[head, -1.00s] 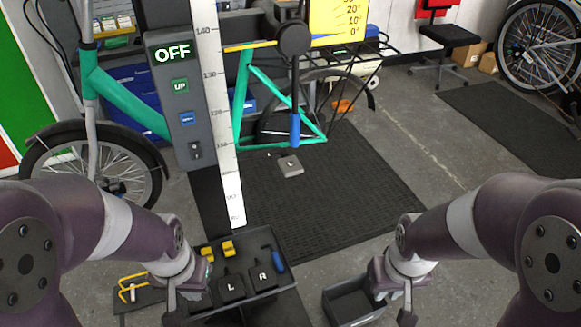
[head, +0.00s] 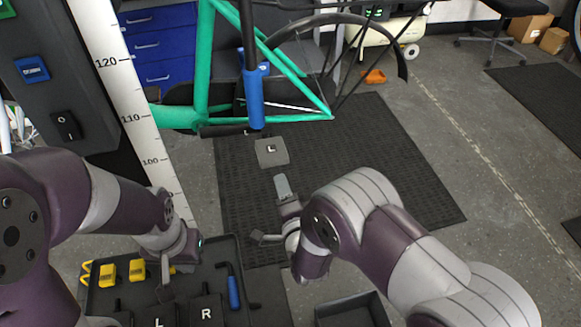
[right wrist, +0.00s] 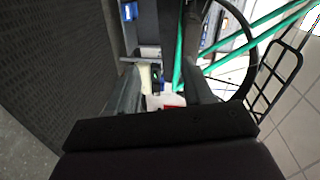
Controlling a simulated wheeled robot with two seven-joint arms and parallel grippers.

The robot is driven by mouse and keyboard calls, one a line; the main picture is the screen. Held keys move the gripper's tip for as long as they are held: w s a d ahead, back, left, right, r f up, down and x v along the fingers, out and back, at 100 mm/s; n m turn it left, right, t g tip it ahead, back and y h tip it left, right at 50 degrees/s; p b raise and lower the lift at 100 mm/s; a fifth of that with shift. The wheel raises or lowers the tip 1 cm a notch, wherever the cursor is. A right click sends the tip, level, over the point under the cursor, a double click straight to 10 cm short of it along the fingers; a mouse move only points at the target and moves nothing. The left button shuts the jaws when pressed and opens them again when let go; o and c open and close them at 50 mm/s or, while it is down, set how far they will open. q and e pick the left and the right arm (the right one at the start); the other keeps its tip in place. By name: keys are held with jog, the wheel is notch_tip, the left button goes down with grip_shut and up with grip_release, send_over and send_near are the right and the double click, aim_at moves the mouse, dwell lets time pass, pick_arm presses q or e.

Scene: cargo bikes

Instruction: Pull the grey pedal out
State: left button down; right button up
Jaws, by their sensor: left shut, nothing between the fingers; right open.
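The grey pedal (head: 271,152), marked L, hangs below the blue upright part (head: 254,98) at the green bike frame (head: 203,70). My right gripper (head: 283,186) is open just below the pedal in the head view, with a small gap visible between them. In the right wrist view its open jaws (right wrist: 163,95) point toward the bike; I cannot clearly make out the pedal between them. My left gripper (head: 166,270) is shut and empty above the tray (head: 262,312), away from the pedal.
The tray holds yellow blocks (head: 108,273), a blue-handled tool (head: 233,290) and dark pieces marked L and R (head: 206,313). A dark open bin (head: 350,312) is to its right. A post with a ruler (head: 128,90) stands left of the bike. The black mat (head: 390,170) is clear.

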aim_at(275, 164)
jog(key=w+r+m, duration=0.1)
jog(key=w+a+r+m+t+b, duration=0.1)
jog(key=w, duration=0.1)
jog(key=shift+r, duration=0.4)
jog(key=w+b, duration=0.1)
jog(key=w, duration=0.1)
jog(key=w+a+b, duration=0.1)
jog(key=w+b, duration=0.1)
jog(key=w, duration=0.1)
jog(key=shift+a+r, duration=0.1)
jog(key=shift+a, duration=0.05)
jog(key=shift+w+r, duration=0.1)
jog(key=shift+w, duration=0.3)
pick_arm(q)
jog(key=f, duration=0.1)
jog(key=s+f, duration=0.1)
jog(key=f, duration=0.2)
jog(key=shift+s+a, duration=0.25)
jog(key=shift+a, duration=0.1)
pick_arm(e)
jog(key=shift+a+r, duration=0.1)
jog(key=shift+c, duration=0.3)
